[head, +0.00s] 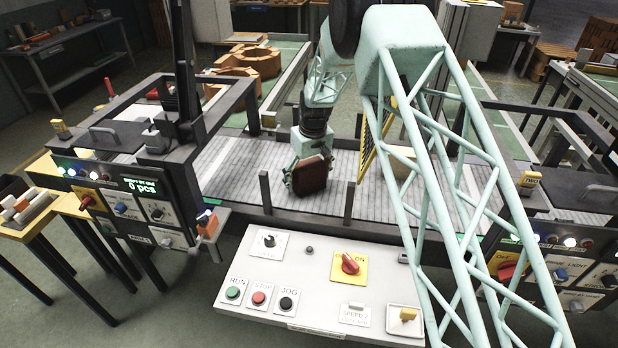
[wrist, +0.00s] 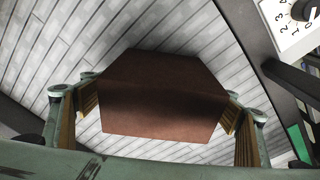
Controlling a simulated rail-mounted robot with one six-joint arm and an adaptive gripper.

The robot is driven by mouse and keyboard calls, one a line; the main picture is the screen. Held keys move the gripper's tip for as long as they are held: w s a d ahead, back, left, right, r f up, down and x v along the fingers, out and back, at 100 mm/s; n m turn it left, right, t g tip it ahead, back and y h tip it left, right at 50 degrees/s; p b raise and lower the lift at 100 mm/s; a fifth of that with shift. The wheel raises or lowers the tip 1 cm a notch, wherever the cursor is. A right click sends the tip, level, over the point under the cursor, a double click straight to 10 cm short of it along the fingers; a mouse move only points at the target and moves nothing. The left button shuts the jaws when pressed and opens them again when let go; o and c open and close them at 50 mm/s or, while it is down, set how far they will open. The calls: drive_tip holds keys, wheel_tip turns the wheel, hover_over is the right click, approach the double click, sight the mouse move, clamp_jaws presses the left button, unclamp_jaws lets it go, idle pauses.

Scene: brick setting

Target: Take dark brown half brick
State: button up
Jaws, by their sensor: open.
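The dark brown half brick (head: 311,175) is on the grey slatted conveyor (head: 228,180), near its front edge. In the wrist view the brick (wrist: 160,95) fills the middle, between the two fingers of my gripper (wrist: 160,118). The fingers have ribbed tan pads, one on each side of the brick. The gripper is open. A pad edge meets the brick's outline on each side, but I cannot tell whether they touch. In the head view my gripper (head: 300,168) is above and around the brick, partly hidden behind it.
Two dark posts (head: 265,192) (head: 348,203) stand at the conveyor's front edge, either side of the brick. A yellow mesh panel (head: 375,140) stands close to its right. A control panel (head: 318,275) is in front. The conveyor to the left is clear.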

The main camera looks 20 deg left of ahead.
sight(307, 162)
drive_tip(key=shift+c, duration=0.2)
idle(0.4)
drive_tip(key=c, duration=1.2)
drive_tip(key=shift+r, duration=0.15)
drive_tip(key=shift+c, duration=0.2)
drive_tip(key=shift+r, duration=4.85)
